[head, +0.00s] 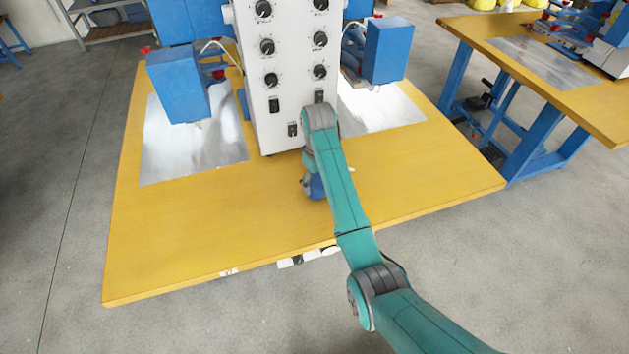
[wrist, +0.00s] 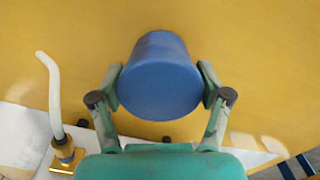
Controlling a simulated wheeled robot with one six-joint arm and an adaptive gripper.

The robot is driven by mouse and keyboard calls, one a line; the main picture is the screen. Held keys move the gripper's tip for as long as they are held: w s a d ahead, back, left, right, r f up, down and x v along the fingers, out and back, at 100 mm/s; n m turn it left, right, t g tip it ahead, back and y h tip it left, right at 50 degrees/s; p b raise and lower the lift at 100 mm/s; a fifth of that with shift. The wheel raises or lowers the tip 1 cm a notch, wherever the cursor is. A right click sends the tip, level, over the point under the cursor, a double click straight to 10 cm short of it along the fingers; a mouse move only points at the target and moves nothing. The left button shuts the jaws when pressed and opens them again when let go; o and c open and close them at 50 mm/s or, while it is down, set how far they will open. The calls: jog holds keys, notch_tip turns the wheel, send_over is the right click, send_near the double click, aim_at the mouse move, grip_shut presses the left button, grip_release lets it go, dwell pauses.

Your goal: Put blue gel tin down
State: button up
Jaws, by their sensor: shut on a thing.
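The blue gel tin (wrist: 160,78) is held between the two fingers of my gripper (wrist: 160,88) in the wrist view, with a finger against each side. In the head view the tin (head: 317,187) shows as a small blue patch, mostly hidden behind my arm. It is over the yellow tabletop (head: 230,215), in front of the white control box. I cannot tell whether the tin touches the table. My gripper is shut on it.
The white control box (head: 292,90) with black knobs stands behind my arm. Blue welding heads (head: 180,85) and (head: 388,50) flank it over shiny metal plates (head: 165,150). The table's front left is clear. Another yellow table (head: 540,60) stands at the right.

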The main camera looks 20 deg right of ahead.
jog(key=shift+f, duration=0.75)
jog(key=o, duration=1.4)
jog(key=shift+f, duration=0.15)
